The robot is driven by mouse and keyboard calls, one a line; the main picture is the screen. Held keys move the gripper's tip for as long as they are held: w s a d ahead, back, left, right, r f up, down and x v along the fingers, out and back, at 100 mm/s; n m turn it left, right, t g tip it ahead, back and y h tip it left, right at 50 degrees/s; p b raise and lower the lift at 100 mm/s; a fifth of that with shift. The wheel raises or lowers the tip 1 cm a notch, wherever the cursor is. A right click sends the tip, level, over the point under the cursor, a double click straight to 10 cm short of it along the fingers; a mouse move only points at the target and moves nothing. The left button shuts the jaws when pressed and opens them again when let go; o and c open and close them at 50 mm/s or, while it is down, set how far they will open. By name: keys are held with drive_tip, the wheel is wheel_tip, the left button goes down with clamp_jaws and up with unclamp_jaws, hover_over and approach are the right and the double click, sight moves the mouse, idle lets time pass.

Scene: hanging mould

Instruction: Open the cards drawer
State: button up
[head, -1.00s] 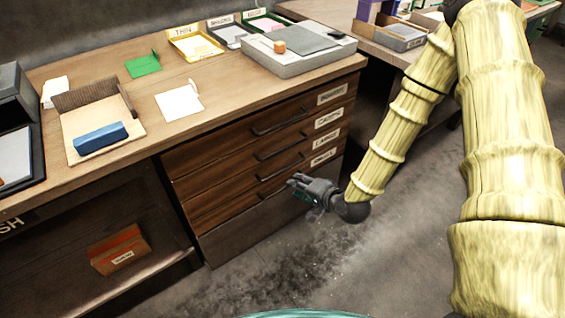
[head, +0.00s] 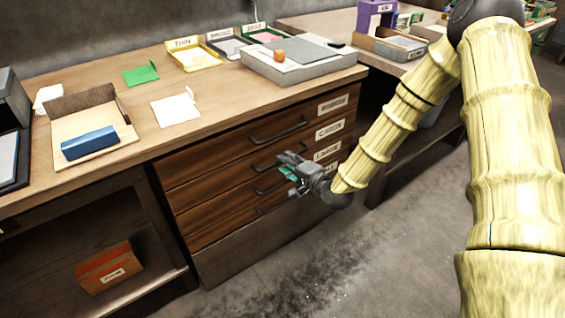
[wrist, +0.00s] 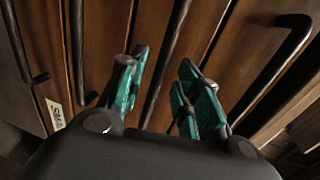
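The cards drawer (head: 215,175) is the second from the top in the wooden drawer unit and is closed. Its label (head: 330,129) is at its right end. Its dark bar handle (head: 262,165) is partly hidden by my gripper. My gripper (head: 284,168) is in front of the cards and large drawers. In the wrist view my gripper (wrist: 155,95) is open, with teal pads apart. A dark handle bar (wrist: 172,55), seemingly the cards one, runs through the view between the fingers. I cannot tell whether they touch it.
The top drawer handle (head: 280,130) is above my gripper, the large drawer handle (head: 262,190) below it. The worktop (head: 215,120) carries trays, papers and a grey box (head: 300,68). An open shelf with an orange box (head: 105,268) is at left. The floor in front is clear.

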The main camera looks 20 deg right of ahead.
drive_tip(key=shift+x, duration=1.55)
clamp_jaws()
